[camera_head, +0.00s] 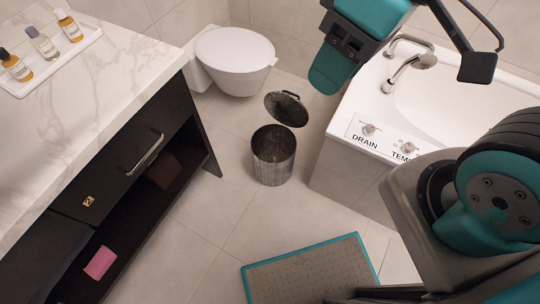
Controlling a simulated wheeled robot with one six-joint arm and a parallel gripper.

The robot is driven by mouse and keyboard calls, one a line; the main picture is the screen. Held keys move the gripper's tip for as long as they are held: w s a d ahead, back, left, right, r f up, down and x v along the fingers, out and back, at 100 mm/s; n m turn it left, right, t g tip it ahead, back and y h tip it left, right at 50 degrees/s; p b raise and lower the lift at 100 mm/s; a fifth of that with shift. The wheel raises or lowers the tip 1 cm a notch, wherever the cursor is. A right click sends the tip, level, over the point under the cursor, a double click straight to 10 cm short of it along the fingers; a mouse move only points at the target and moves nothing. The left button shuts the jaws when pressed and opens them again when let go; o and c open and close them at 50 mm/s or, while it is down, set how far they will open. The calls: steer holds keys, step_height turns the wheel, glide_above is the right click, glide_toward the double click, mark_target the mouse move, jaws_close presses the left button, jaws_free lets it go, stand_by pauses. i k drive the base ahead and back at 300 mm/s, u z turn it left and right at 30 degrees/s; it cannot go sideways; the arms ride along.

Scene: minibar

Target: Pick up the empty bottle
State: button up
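The left bottle (15,66) holds amber liquid and has a black cap. Parts of my teal and black arm show at the upper right, over the tub and far from the bottles. I cannot make out whether my gripper is open or shut.
A dark cabinet (125,165) with an open shelf holds a pink item (100,262). A metal bin (273,157) with a raised lid stands mid-floor. A toilet (233,58) is behind, a bathtub (455,98) at right, a teal-edged mat (310,275) in front. Tiled floor is clear between.

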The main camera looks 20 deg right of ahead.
mark_target(42, 44)
steer(key=u, duration=0.75)
steer(key=i, duration=0.8)
steer(key=u, duration=0.95)
steer(key=i, duration=0.55)
steer(key=u, duration=0.3)
